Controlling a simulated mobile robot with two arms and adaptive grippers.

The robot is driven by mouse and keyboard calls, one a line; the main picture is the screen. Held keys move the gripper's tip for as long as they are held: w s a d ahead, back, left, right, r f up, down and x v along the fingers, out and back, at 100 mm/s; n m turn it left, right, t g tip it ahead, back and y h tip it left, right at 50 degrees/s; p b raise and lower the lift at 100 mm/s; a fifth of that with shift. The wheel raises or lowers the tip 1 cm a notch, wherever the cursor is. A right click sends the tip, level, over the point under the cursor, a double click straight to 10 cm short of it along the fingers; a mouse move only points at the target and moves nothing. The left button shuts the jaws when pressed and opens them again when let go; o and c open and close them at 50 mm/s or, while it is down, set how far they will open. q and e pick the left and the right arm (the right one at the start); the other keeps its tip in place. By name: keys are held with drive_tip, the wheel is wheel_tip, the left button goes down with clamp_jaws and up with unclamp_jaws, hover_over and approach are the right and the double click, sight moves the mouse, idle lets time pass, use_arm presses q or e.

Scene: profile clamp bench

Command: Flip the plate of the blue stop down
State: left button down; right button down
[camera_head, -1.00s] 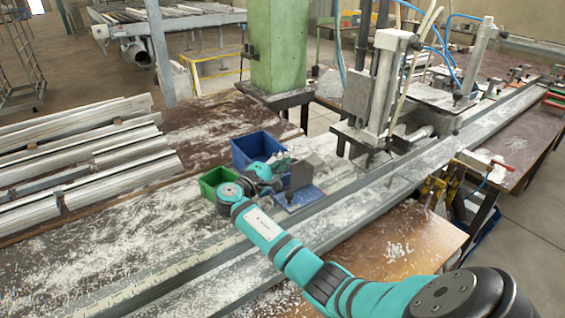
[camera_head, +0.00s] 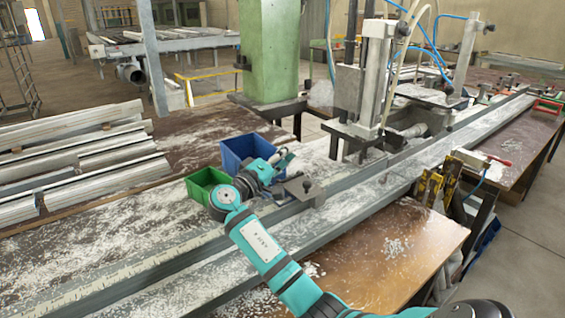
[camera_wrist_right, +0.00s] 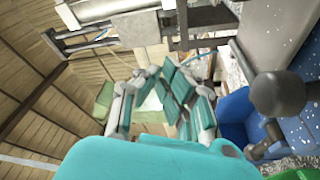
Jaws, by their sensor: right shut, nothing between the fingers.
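The stop (camera_head: 303,190) stands on the bench beside the long profile rail in the head view. Its grey plate lies flat, with a dark round knob (camera_head: 307,184) on top; the blue base is mostly hidden under it. My right gripper (camera_head: 284,157) is shut and empty, just left of and behind the plate, in front of the blue bin. It looks apart from the plate. In the right wrist view its fingers (camera_wrist_right: 170,95) fill the middle, with the dark knob (camera_wrist_right: 278,92) to their right. My left gripper is not in view.
A blue bin (camera_head: 232,143) and a green bin (camera_head: 193,184) stand close behind and left of my right gripper. A clamp machine with a vertical cylinder (camera_head: 374,75) rises further right. Profiles (camera_head: 80,165) lie stacked at left. The bench's wooden front (camera_head: 395,250) is mostly clear.

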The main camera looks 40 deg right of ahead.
drive_tip(key=shift+s, duration=0.35)
idle(0.5)
wheel_tip(320, 180, up, 10)
idle(0.4)
idle(0.5)
